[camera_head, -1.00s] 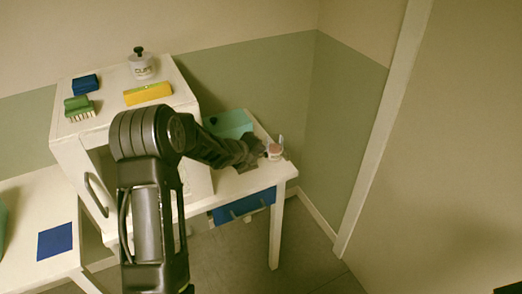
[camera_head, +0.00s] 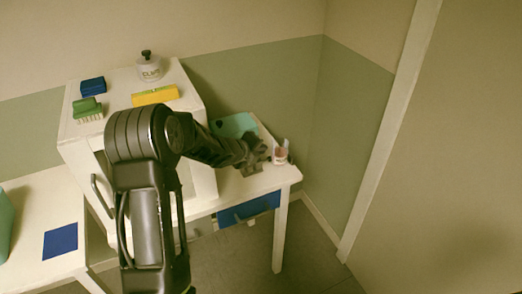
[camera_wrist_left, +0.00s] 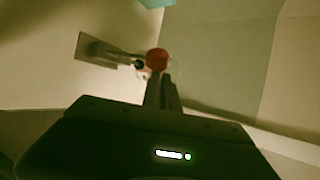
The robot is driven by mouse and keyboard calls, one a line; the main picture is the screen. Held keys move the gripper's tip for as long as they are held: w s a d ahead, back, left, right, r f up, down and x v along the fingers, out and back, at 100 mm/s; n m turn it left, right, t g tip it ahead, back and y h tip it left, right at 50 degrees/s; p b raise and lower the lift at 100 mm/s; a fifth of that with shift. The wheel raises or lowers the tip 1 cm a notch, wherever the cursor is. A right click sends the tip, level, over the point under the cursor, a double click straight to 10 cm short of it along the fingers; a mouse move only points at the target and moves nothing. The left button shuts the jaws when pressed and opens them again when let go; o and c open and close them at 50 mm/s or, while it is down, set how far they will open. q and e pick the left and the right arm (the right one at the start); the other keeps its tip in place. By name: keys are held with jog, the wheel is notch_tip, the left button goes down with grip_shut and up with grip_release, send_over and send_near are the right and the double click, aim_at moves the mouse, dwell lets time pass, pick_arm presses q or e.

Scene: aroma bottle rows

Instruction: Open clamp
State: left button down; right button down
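In the left wrist view, a clamp shows as a grey metal plate and lever (camera_wrist_left: 105,50) with a red knob (camera_wrist_left: 157,60) at its right end. The knob is at the tips of my left gripper's fingers (camera_wrist_left: 161,88). The fingers are close together with little gap, and I cannot tell whether they touch or hold the knob. In the head view my left gripper (camera_head: 258,150) is over the right part of the white table (camera_head: 235,187), and it hides most of the clamp. My right gripper is not in view.
A small whitish cup-like item (camera_head: 281,155) stands just right of the gripper. A turquoise bin (camera_head: 234,124) is behind it. A white cabinet to the left carries a white bottle (camera_head: 149,69), a yellow block (camera_head: 155,95) and a green brush (camera_head: 87,108). A wall is at right.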

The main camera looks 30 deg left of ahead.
pick_arm(q)
jog(key=shift+a+r, duration=0.2)
jog(key=shift+r, duration=0.05)
notch_tip(320, 180, up, 10)
jog(key=p, duration=0.3)
jog(key=shift+d+f, duration=0.15)
jog(key=shift+f, duration=0.05)
jog(key=shift+f, duration=0.1)
